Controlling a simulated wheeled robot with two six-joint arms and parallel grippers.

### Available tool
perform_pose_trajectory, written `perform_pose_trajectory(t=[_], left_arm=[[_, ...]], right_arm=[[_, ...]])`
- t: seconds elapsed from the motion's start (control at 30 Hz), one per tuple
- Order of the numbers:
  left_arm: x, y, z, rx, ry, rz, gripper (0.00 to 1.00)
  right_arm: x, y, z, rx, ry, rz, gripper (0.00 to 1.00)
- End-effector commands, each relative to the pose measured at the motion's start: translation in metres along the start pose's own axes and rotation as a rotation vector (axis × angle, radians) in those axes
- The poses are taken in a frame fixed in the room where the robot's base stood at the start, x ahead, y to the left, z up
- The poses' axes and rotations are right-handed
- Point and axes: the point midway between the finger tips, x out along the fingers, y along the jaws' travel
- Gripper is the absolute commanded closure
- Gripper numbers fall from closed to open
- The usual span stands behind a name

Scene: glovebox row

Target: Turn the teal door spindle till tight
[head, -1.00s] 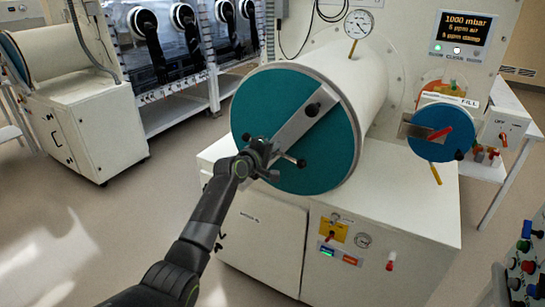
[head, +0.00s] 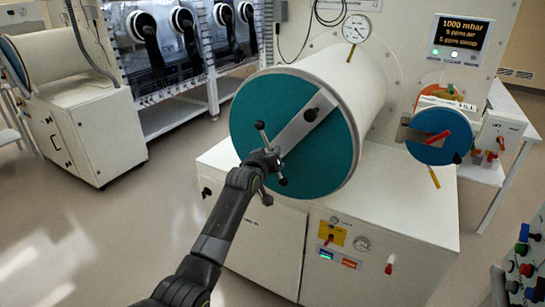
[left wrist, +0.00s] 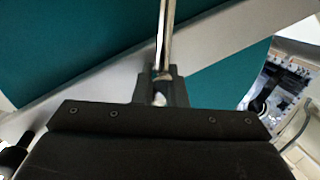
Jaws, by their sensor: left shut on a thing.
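The teal round door (head: 322,152) closes the front of a large white cylinder, with a grey bar slanting across it. The spindle's T-handle (head: 261,128) shows on the door's lower left side, its thin rod running steeply from a dark knob at upper left to one at lower right. My left gripper (head: 267,158) is shut on the spindle handle at its middle, hiding the hub. In the left wrist view the metal rod (left wrist: 167,30) stands up from between my left fingers (left wrist: 160,90), with the teal door behind. My right gripper is not in view.
A smaller blue round door (head: 438,150) with a red handle sits to the right. A gauge (head: 356,28) stands above the cylinder. The white cabinet (head: 405,225) is below, with open floor to its left. A button panel (head: 520,265) is at the lower right.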

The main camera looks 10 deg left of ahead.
Motion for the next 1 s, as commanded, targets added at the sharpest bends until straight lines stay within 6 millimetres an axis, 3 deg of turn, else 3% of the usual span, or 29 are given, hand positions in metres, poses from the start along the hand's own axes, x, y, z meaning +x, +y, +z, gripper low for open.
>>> perform_pose_trajectory(t=[0.6,1.0], left_arm=[[0.001,-0.003,0.003,0.566,0.112,-0.064,1.00],[0.001,-0.003,0.001,0.842,0.167,-0.095,1.00]], right_arm=[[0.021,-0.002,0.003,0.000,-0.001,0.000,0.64],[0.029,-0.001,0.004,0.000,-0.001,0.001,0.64]])
